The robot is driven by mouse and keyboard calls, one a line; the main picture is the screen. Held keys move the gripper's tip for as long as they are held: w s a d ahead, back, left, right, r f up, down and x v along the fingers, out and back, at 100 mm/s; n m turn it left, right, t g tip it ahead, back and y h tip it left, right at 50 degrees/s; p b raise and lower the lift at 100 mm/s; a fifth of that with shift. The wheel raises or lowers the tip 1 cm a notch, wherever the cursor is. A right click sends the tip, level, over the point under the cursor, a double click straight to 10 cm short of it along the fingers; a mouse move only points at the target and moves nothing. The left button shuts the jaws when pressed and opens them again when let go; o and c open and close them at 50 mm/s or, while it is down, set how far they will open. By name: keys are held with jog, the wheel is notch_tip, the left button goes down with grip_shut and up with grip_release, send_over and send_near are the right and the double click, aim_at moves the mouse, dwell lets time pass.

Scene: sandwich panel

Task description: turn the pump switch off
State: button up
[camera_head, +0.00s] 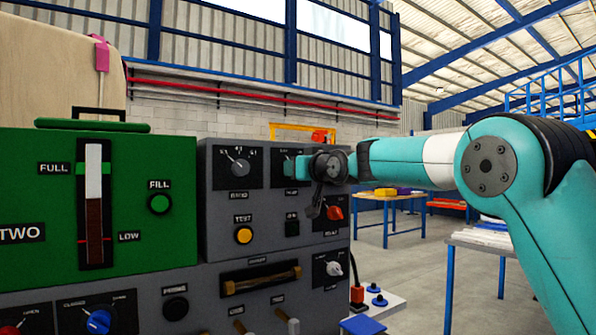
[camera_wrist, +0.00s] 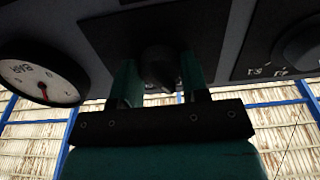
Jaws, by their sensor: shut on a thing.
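The pump switch is a dark knob (camera_wrist: 158,68) on a black plate (camera_wrist: 150,40) in the wrist view. My gripper (camera_wrist: 159,85) is shut on this knob, with one teal finger on each side of it. In the head view my gripper (camera_head: 292,166) reaches in from the right to a black plate on the upper right of the grey panel (camera_head: 222,213). The label under that plate is too small to read surely. Which setting the knob points to cannot be told.
A BAR gauge (camera_wrist: 40,75) and another dial (camera_wrist: 300,42) flank the knob. Below my gripper are a red knob (camera_head: 334,213) and a small black switch (camera_head: 292,224). A yellow button (camera_head: 243,235) sits lower left. A green tank panel (camera_head: 60,215) stands left.

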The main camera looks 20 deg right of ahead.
dwell(0.3)
jog(key=o, duration=0.9)
jog(key=b+v, duration=0.4)
jog(key=v, duration=1.3)
jog(key=shift+s, duration=0.2)
jog(key=shift+d, duration=0.1)
jog(key=s+a+f+n+g, duration=0.1)
jog(key=s+a+f+g, duration=0.4)
jog(key=s+f, duration=0.4)
jog(key=s+a+f+n+g, duration=0.1)
jog(key=s+a+f+g, duration=0.45)
jog(key=f, duration=0.65)
jog(key=s+f+n+g+h, duration=0.1)
jog(key=s+f+g, duration=0.2)
jog(key=s+f, duration=0.5)
jog(key=s+f+g+h, duration=0.1)
jog(key=s+f+g, duration=0.25)
jog(key=s, duration=0.75)
notch_tip(320, 180, up, 16)
jog(key=p, duration=1.5)
jog(key=shift+w+d+y, duration=0.2)
jog(key=shift+w+y, duration=0.1)
